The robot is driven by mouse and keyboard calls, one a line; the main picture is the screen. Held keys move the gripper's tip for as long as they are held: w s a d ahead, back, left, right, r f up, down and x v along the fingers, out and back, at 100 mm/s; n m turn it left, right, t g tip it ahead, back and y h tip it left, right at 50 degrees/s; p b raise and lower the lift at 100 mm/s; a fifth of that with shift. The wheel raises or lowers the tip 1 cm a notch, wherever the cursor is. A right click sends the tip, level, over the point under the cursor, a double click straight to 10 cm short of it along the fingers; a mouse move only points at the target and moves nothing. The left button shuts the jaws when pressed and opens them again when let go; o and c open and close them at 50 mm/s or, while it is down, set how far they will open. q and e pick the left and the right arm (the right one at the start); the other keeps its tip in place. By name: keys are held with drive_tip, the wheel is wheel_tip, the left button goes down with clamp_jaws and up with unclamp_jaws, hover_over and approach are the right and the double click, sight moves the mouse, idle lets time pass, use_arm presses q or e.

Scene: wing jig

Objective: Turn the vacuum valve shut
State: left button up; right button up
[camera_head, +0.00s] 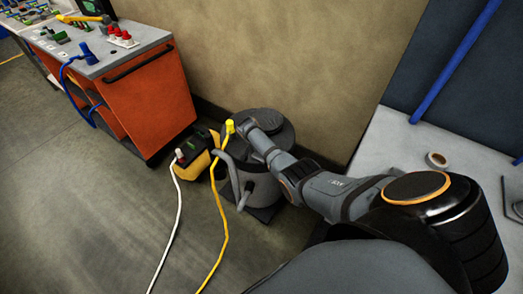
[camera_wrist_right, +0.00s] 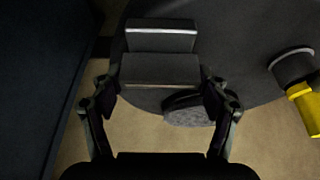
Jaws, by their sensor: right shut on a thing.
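The vacuum unit is a dark grey drum (camera_head: 262,190) with a round lid, on the floor against the tan wall. My right arm reaches down to it from the lower right, and its wrist hides part of the lid. In the right wrist view my right gripper (camera_wrist_right: 160,82) is shut on a dark grey block-like piece (camera_wrist_right: 160,68), seemingly the vacuum valve's handle, over the dark round lid (camera_wrist_right: 240,80). The valve's turn angle cannot be told. My left gripper is not in view.
A yellow connector (camera_head: 230,126) with a yellow hose (camera_head: 224,220) stands beside my wrist. A yellow and black unit (camera_head: 196,156) with a white hose (camera_head: 172,225) is left of the drum. An orange cabinet (camera_head: 155,105) stands farther left. Floor in front is open.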

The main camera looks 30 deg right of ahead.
idle(0.5)
drive_tip(key=o, duration=1.1)
drive_tip(key=shift+o, duration=0.2)
drive_tip(key=v, duration=1.2)
drive_tip(key=shift+f, duration=0.1)
